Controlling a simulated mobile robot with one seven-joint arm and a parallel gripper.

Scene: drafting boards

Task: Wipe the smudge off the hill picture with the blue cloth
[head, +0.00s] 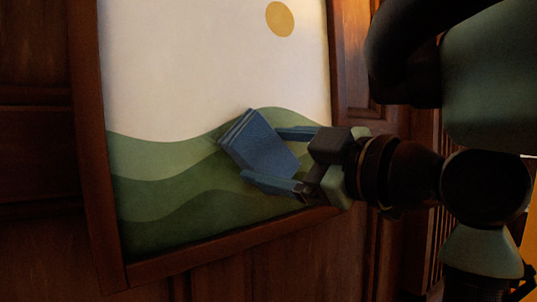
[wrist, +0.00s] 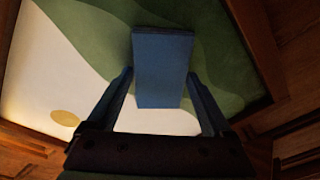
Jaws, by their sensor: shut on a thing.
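The hill picture (head: 170,165) fills the middle of the head view, with green hills, a pale sky and a yellow sun in a brown wooden frame. It also shows in the wrist view (wrist: 100,60). My gripper (head: 272,157) is shut on the blue cloth (head: 260,142), a folded block, and holds it over the hills at the right of the picture. In the wrist view the cloth (wrist: 163,65) sits between the two fingers. I cannot tell whether the cloth touches the picture. No smudge is visible; the cloth and gripper hide part of the hills.
The brown frame (head: 90,150) borders the picture. Dark wooden panelling (head: 35,120) surrounds it. My arm covers the right side of the head view. The left part of the picture surface is clear.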

